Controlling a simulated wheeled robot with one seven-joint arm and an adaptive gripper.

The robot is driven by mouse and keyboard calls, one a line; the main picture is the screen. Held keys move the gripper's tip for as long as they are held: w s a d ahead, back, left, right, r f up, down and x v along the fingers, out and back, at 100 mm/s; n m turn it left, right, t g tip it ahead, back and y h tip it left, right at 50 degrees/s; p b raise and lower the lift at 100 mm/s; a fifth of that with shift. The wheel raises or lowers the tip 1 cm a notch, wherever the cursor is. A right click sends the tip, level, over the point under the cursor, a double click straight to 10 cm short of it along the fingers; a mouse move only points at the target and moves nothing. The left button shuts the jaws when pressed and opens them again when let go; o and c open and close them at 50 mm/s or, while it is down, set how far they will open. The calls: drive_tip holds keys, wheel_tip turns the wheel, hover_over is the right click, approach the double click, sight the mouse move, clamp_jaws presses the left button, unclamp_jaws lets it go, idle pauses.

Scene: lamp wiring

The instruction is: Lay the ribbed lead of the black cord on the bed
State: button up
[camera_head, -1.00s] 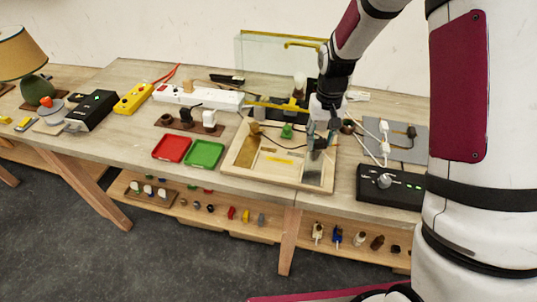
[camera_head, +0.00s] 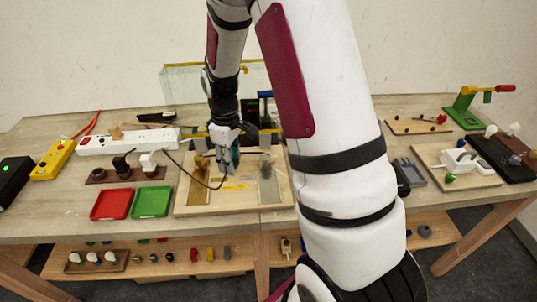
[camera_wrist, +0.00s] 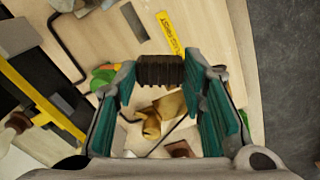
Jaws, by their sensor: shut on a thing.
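My gripper (camera_head: 227,163) is over the middle of the shallow wooden tray (camera_head: 200,211), which has a gold plate (camera_head: 199,182) at left and a grey plate (camera_head: 269,185) at right. In the wrist view my gripper (camera_wrist: 160,82) is shut on a dark brown ribbed piece (camera_wrist: 160,70), held crosswise between its teal pads. A black cord (camera_head: 190,175) curves from the white plug side to beneath my gripper; a black cord also shows in the wrist view (camera_wrist: 62,45). I cannot tell whether the ribbed piece touches the tray. The bed is not clearly identifiable.
Red (camera_head: 111,204) and green (camera_head: 152,202) trays lie left of the wooden tray. A white power strip (camera_head: 128,141) and a brown plug rack (camera_head: 120,174) stand behind them. A yellow bar (camera_wrist: 40,98) and a clear panel (camera_head: 185,85) are at the back. My arm hides the table's right middle.

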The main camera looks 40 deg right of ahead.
drive_tip(key=s+d+r+n+p, duration=0.25)
drive_tip(key=s+d+n, duration=0.25)
drive_tip(key=s+d, duration=0.25)
drive_tip(key=shift+s+a+f+b, duration=0.1)
drive_tip(key=shift+f+b, duration=0.55)
drive_tip(key=shift+f, duration=0.1)
drive_tip(key=shift+s+a+f+b, duration=0.15)
drive_tip(key=shift+f+b, duration=0.5)
drive_tip(key=shift+f, duration=0.1)
drive_tip(key=shift+s+a+f+b, duration=0.1)
drive_tip(key=shift+f+b, duration=0.55)
drive_tip(key=shift+f, duration=0.1)
drive_tip(key=shift+s, duration=0.1)
drive_tip(key=shift+f, duration=0.2)
drive_tip(key=shift+f, duration=0.65)
drive_tip(key=shift+f, duration=0.15)
drive_tip(key=shift+f, duration=0.4)
drive_tip(key=shift+f, duration=0.6)
idle(0.4)
